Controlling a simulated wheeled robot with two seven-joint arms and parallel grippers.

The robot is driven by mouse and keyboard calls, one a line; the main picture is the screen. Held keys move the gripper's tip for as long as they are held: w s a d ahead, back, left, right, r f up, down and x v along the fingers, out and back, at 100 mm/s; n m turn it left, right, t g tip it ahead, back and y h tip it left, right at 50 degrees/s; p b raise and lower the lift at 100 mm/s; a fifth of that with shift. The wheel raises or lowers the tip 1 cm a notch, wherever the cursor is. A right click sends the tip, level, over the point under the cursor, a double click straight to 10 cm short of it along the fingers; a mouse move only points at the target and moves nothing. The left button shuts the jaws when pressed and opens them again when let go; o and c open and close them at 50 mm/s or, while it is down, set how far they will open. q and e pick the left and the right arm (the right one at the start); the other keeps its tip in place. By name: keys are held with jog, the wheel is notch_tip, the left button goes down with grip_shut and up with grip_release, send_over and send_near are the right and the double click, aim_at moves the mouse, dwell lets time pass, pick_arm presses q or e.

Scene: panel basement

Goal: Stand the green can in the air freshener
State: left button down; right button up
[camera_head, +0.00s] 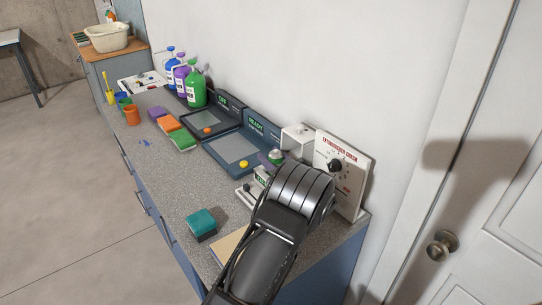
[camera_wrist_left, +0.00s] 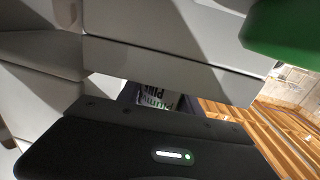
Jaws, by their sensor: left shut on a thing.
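My left gripper (camera_head: 270,166) is over the right end of the counter, mostly hidden behind my own arm. It is shut on a small green and pale-topped thing, seemingly the green can (camera_head: 277,154), upright as far as it shows. In the left wrist view a large green surface (camera_wrist_left: 285,28) fills the top right corner; I cannot tell for sure that it is the can. A white box-like housing (camera_head: 297,137) stands just behind the can against the wall, possibly the air freshener. Whether the can touches it cannot be seen. My right gripper is not in view.
A white panel with a black dial (camera_head: 353,175) stands right of the gripper. Dark blue trays (camera_head: 213,150), coloured blocks (camera_head: 182,138) and bottles (camera_head: 195,90) line the counter to the left. A teal block (camera_head: 201,223) lies in front. Bare counter (camera_head: 175,185) lies around it.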

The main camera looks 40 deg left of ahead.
pick_arm(q)
jog(key=c, duration=0.8)
grip_release()
jog(key=b+v, duration=0.3)
jog(key=v, duration=0.9)
